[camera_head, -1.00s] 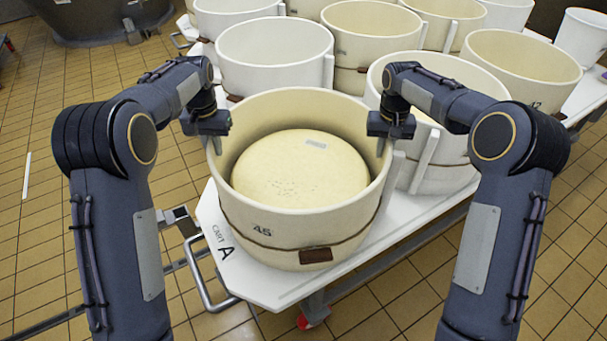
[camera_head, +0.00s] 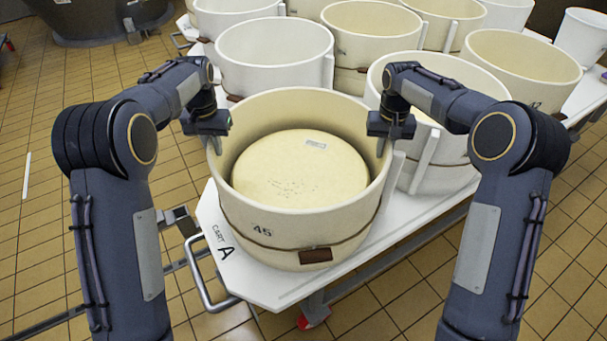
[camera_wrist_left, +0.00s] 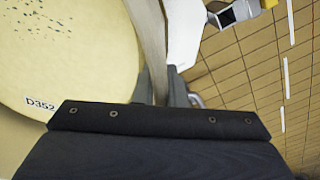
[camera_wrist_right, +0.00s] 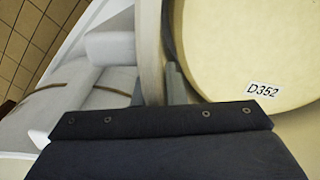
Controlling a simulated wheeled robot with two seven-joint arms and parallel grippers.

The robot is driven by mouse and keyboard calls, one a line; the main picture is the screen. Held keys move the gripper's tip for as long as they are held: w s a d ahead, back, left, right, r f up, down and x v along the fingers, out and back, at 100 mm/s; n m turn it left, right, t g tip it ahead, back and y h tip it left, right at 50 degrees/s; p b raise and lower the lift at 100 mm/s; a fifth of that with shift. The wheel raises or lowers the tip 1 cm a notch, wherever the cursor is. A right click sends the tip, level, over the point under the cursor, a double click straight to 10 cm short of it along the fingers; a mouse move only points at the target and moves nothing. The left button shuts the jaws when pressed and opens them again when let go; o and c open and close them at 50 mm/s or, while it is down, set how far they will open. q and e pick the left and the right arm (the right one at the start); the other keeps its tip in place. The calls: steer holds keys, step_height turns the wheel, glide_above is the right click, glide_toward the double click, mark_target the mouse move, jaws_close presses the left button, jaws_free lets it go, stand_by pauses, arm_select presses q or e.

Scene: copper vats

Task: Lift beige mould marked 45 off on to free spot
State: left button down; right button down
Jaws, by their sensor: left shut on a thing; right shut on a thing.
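The beige mould marked 45 (camera_head: 285,228) stands at the near corner of the white cart A in the head view. A round pale cheese (camera_head: 298,170) with a small label sits inside it; the label reads D352 in both wrist views. My left gripper (camera_head: 214,140) is shut on the left side of the mould's rim, which shows between its fingers in the left wrist view (camera_wrist_left: 152,40). My right gripper (camera_head: 384,142) is shut on the right side of the rim, seen in the right wrist view (camera_wrist_right: 150,50). The fingertips are partly hidden.
White and beige moulds crowd the cart behind, with a white one (camera_head: 275,55) behind left and a beige one (camera_head: 440,85) close on the right. The cart top (camera_head: 270,292) shows bare at the near edge. A metal handle (camera_head: 205,285) juts out left. Tiled floor lies open around.

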steer(key=shift+w+r, duration=0.1)
steer(key=shift+r, duration=0.05)
step_height(320, 180, up, 18)
steer(key=p, duration=1.8)
steer(key=shift+r+p, duration=0.2)
steer(key=shift+p, duration=0.1)
steer(key=shift+f, duration=0.1)
